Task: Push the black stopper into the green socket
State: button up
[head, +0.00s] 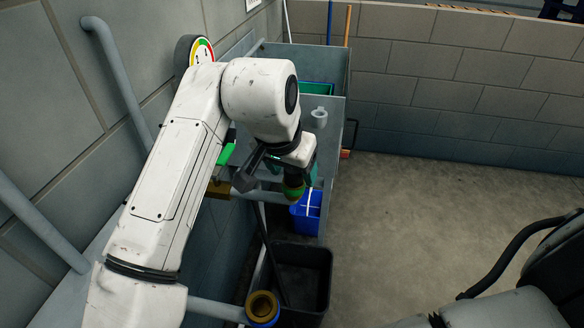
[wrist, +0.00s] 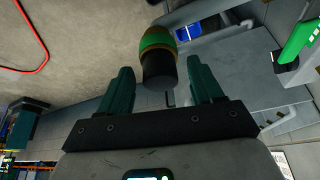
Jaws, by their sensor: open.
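The black stopper (wrist: 160,70) shows in the wrist view as a dark cylinder, its near end facing me. Its far end meets the green socket (wrist: 156,40), a green ring with brown bands; how deep it sits I cannot tell. In the head view the green socket (head: 292,190) is at the end of a grey pipe, below my wrist, and the stopper is mostly hidden. My gripper (wrist: 156,74) is open, with one teal finger on each side of the stopper and visible gaps between. In the head view my gripper is partly hidden by my arm.
A blue bucket (head: 309,222) and a black bin (head: 323,268) stand below. A lower pipe ends in a brass ring (head: 262,305). A green handle (wrist: 297,35) is at the right in the wrist view. A dark chair (head: 550,265) stands at right. The floor between is clear.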

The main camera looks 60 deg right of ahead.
jog(key=v, duration=1)
jog(key=shift+r, duration=0.4)
jog(key=shift+s+a, duration=0.1)
jog(key=shift+s, duration=0.05)
